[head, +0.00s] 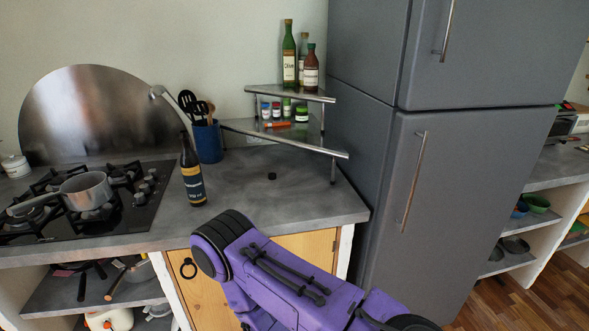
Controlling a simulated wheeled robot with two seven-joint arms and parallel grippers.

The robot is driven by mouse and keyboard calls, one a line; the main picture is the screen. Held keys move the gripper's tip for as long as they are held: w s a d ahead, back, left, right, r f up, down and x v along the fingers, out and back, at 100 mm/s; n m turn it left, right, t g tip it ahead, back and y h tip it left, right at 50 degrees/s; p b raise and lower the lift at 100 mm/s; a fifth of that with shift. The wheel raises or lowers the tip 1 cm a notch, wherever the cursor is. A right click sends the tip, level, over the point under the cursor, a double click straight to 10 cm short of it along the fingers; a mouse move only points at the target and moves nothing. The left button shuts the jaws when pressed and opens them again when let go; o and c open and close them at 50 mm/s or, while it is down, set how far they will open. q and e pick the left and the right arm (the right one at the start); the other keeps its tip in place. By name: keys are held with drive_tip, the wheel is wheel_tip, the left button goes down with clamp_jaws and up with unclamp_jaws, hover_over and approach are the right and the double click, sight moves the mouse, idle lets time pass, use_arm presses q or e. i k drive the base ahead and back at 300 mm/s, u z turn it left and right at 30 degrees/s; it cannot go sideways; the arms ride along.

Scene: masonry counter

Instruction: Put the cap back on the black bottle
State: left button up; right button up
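The black bottle (192,176) stands upright on the grey counter, just right of the stove, with a dark label. Its narrow neck points up, and its top is too small to tell in detail. A small black round cap (272,176) lies on the counter to the right of the bottle, apart from it. A purple arm of mine crosses the bottom of the head view in front of the counter. Neither gripper's fingertips show, so what they hold is hidden.
The gas stove (130,205) with a metal pot (86,190) is left of the bottle. A blue utensil holder (208,143) stands behind it. A corner shelf (290,94) holds bottles and jars. The grey fridge (450,190) bounds the right. Counter around the cap is clear.

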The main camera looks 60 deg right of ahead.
sight(190, 163)
drive_tip(key=z, duration=1)
